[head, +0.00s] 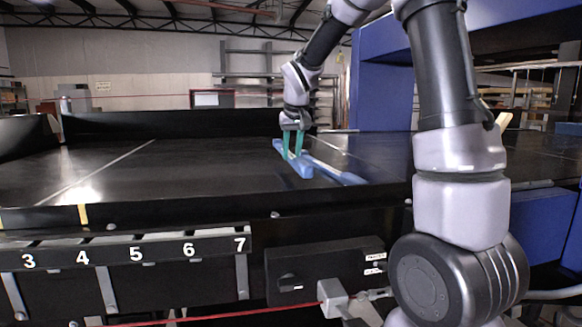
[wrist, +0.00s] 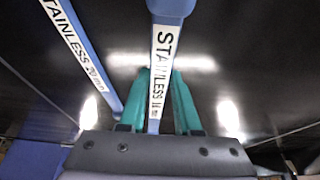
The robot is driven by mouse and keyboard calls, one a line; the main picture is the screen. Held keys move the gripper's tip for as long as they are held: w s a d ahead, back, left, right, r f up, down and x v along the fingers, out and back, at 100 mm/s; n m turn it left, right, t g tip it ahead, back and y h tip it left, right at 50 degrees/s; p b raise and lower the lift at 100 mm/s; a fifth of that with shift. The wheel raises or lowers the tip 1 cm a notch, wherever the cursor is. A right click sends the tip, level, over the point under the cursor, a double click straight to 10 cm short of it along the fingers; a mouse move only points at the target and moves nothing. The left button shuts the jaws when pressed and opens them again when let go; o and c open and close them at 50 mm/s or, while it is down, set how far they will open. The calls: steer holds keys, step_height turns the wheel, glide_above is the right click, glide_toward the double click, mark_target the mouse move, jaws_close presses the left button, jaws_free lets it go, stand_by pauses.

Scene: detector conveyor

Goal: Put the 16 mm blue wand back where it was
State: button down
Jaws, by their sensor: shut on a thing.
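In the wrist view, a blue wand (wrist: 161,60) with a white label reading STAINLESS runs between my gripper's teal fingers; the small number looks like 16 mm but is blurred. My gripper (wrist: 160,78) is shut on it. In the head view, my gripper (head: 294,153) points down at the black belt, with the held wand (head: 303,167) between its fingers, at or just above the belt. I cannot tell if it touches the belt. A second blue wand (head: 340,176), labelled STAINLESS 20 mm in the wrist view (wrist: 82,48), lies to its right in the head view.
The black conveyor belt (head: 190,170) is clear to the left. A rail (head: 135,250) numbered 3 to 7 with slots runs along its front, beside a black control box (head: 320,272). A blue detector arch (head: 380,90) stands behind at right.

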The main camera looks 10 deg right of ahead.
mark_target(292, 176)
steer(key=shift+f, duration=2.15)
steer(key=c, duration=0.6)
jaws_free()
steer(key=shift+f, duration=0.15)
steer(key=v, duration=1.2)
steer(key=shift+s, duration=0.1)
steer(key=s+d+m+t+y, duration=0.1)
steer(key=s+d+m, duration=0.1)
steer(key=s, duration=1)
steer(key=s+d+r+m+t+y, duration=0.1)
steer(key=s+d+m, duration=0.1)
steer(key=s, duration=1)
steer(key=shift+s+d+t, duration=0.25)
steer(key=shift+d+t, duration=0.15)
steer(key=shift+d, duration=0.5)
steer(key=shift+r, duration=0.1)
